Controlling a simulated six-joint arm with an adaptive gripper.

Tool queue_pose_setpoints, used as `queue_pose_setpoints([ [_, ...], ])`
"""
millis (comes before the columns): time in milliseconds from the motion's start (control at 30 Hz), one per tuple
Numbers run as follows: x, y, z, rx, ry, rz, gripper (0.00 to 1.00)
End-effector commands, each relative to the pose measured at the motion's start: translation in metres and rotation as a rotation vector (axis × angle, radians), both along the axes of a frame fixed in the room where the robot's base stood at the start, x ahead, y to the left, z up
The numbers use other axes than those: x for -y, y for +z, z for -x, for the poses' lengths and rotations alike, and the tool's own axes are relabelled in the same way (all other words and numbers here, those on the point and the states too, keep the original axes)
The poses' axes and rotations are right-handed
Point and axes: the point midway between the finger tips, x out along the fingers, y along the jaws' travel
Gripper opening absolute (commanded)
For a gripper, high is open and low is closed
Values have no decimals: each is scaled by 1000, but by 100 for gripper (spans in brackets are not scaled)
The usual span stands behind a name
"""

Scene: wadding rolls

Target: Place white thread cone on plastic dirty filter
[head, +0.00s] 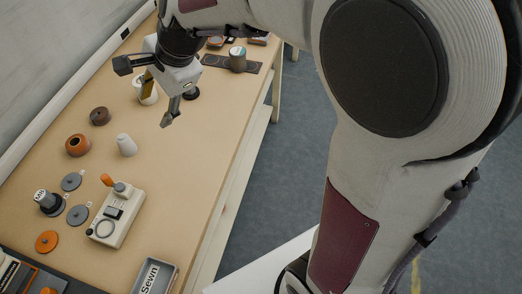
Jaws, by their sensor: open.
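A small white cone (126,146) with a narrower top stands upright on the wooden table; it looks like the white thread cone. My gripper (158,101) is open above the table, up and to the right of the cone, and apart from it. A white cup-like item (148,97) stands partly hidden behind the gripper. I cannot tell for sure which item is the plastic dirty filter. Nothing is visibly held between the fingers.
An orange roll (78,145) and a dark brown roll (100,116) stand left of the cone. Grey discs (72,181), an orange disc (47,241) and a white device (116,214) lie nearer. A labelled tray (170,276) sits at the front edge. A grey cylinder (237,60) stands on a dark mat.

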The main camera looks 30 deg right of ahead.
Motion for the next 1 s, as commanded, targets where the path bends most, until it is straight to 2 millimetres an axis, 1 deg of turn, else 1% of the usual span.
queue_pose_setpoints([
  [33, 5, 6, 10, 22, 40, 27, 46],
  [100, 12, 12, 23, 51, 102, 68, 46],
  [433, 43, 30, 84, 168, 384, 271, 46],
  [733, 71, 35, 140, 247, 638, 465, 46],
  [1000, 96, 31, 188, 294, 861, 645, 46],
])
